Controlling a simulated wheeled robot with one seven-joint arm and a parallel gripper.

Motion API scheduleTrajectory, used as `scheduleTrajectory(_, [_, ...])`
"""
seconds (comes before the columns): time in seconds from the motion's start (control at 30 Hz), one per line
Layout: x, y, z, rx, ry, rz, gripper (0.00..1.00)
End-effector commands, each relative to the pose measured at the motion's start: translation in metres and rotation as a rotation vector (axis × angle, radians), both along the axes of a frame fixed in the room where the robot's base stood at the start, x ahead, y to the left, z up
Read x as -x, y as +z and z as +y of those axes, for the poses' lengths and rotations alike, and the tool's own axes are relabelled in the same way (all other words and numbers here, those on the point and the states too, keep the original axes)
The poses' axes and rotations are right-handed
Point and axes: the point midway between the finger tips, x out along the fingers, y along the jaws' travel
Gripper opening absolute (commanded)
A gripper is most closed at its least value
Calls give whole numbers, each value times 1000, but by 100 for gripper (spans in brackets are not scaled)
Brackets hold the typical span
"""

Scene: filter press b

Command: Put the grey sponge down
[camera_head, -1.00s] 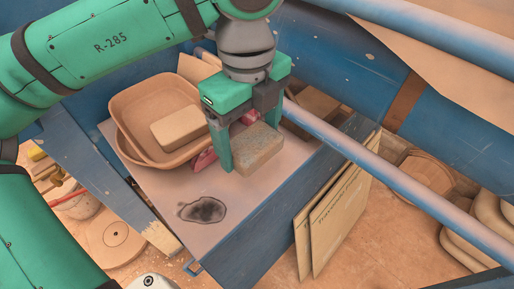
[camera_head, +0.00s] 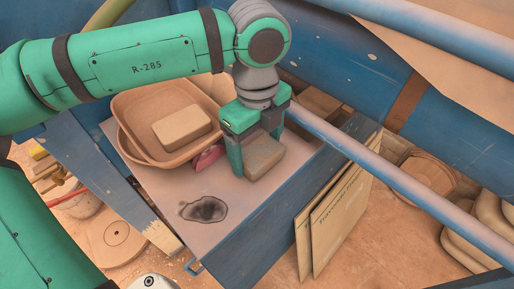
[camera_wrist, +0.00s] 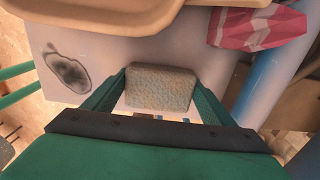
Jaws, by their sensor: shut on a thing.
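The grey sponge (camera_head: 263,158) is a brownish-grey block between the fingers of my gripper (camera_head: 257,165). My gripper is shut on it, low over the pale top of the blue stand (camera_head: 165,188), to the right of the dark stain. In the wrist view the sponge (camera_wrist: 160,87) sits between the two green fingers of my gripper (camera_wrist: 160,92). I cannot tell for sure whether its underside touches the surface. Part of the sponge is hidden behind the gripper in the head view.
A tan tray (camera_head: 135,103) holding a beige block (camera_head: 182,128) lies behind and left of my gripper. A red-and-white cloth (camera_head: 207,157) is beside it. A blue-grey rail (camera_head: 345,152) runs close on the right. The surface around the dark stain (camera_head: 203,209) is otherwise clear.

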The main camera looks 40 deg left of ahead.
Motion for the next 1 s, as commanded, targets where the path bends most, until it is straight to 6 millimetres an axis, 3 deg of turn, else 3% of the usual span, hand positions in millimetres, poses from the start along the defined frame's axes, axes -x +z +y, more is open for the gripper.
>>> scheduleTrajectory(0.57, [2, -16, 1, 5, 4, -2, 57])
scheduleTrajectory(0.6, [2, -16, 1, 5, 4, -1, 87])
scheduleTrajectory(0.63, [2, -16, 1, 5, 4, -1, 94])
scheduleTrajectory(1.0, [2, -16, -1, 5, 0, 2, 96])
